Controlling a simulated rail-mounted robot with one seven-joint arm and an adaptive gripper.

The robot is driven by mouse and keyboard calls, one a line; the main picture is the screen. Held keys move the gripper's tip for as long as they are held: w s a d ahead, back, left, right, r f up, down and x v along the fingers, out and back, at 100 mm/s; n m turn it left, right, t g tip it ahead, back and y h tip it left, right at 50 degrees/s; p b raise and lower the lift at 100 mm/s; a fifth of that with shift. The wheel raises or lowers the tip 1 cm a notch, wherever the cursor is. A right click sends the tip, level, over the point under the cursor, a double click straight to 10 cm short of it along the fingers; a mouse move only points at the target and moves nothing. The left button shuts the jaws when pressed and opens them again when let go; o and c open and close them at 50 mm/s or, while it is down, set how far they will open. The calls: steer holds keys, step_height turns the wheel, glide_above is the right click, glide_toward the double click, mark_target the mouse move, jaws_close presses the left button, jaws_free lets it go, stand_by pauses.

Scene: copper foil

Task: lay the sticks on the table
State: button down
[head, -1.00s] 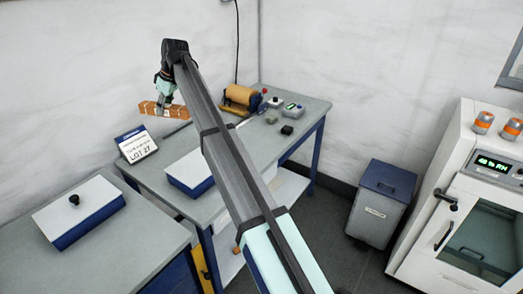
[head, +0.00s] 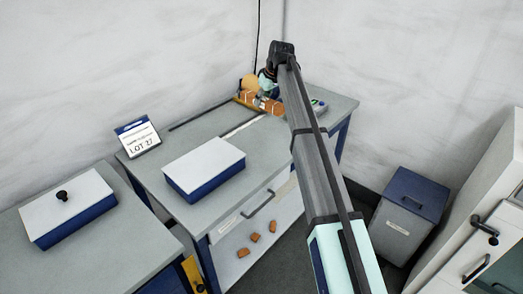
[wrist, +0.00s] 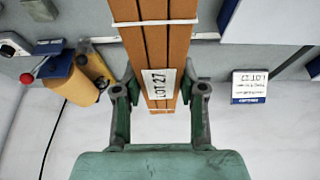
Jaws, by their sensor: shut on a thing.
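The sticks (head: 268,105) are a copper-brown bundle held by white bands. In the wrist view the bundle (wrist: 155,42) runs up from between the fingers, with a white LOT 27 label on it. My gripper (head: 266,92) is shut on the bundle, over the back of the grey table (head: 190,141) in the head view. In the wrist view a finger of my gripper (wrist: 159,95) stands on each side of the bundle. I cannot tell whether the bundle touches the table. My arm hides part of the table's right side.
A LOT 27 sign (head: 138,138) stands at the table's left corner. A white-lidded blue box (head: 205,163) sits in front. An orange roll (wrist: 68,88) is close to the bundle. The left-middle tabletop is clear.

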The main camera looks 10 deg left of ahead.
mark_target(260, 145)
steer(key=shift+d+f, duration=0.15)
steer(key=shift+f, duration=0.25)
step_height(260, 145, down, 19)
steer(key=p, duration=0.5)
steer(key=shift+f, duration=0.1)
steer(key=shift+f, duration=0.1)
steer(key=c, duration=0.7)
jaws_free()
steer(key=b+v, duration=0.3)
steer(key=v, duration=0.9)
